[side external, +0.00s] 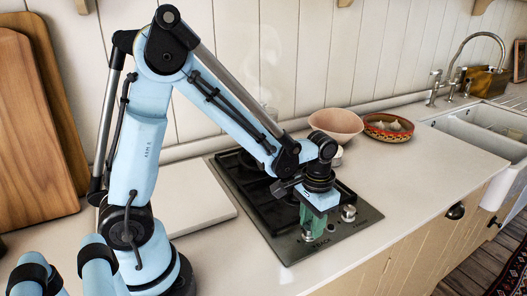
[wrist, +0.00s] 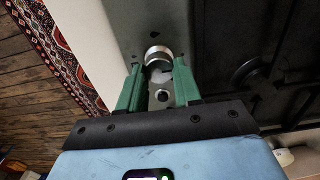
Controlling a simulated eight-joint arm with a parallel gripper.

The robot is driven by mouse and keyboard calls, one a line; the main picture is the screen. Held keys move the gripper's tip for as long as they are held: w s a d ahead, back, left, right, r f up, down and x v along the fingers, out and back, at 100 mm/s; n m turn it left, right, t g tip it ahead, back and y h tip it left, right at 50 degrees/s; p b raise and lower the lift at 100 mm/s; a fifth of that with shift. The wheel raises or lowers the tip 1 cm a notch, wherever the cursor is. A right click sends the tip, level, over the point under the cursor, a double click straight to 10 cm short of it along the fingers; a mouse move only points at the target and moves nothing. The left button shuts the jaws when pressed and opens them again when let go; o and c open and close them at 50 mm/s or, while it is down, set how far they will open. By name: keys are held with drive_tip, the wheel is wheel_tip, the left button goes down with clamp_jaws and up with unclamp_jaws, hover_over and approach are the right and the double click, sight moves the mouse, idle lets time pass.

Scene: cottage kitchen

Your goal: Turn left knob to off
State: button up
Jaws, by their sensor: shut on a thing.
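The hob (side external: 360,218) is a dark panel set in the pale counter, with two silver knobs along its front edge. My gripper (side external: 313,229) points down at the left knob (side external: 307,237), its green fingers one on each side of it. The wrist view shows the silver left knob (wrist: 158,53) between the tips of my gripper (wrist: 159,72), which is shut on it. The knob's pointer and markings are too small or hidden to read. The right knob (side external: 348,213) stands free, a short way from the fingers.
A pink bowl (side external: 336,124) and a patterned bowl (side external: 388,128) stand behind the hob. A pale flat board (side external: 200,203) lies to its left. Wooden boards (side external: 40,120) lean on the wall. The counter right of the hob is clear up to the sink (side external: 480,133).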

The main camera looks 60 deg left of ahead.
drive_tip(key=shift+m, duration=0.3)
drive_tip(key=o, duration=1)
drive_tip(key=shift+o, duration=0.2)
drive_tip(key=shift+r, duration=0.15)
wheel_tip(320, 180, up, 12)
drive_tip(key=shift+s, duration=0.1)
idle(0.3)
drive_tip(key=s+a+t, duration=0.2)
drive_tip(key=s+t, duration=0.4)
drive_tip(key=t, duration=0.1)
drive_tip(key=shift+s+f, duration=0.2)
drive_tip(key=shift+f, duration=0.05)
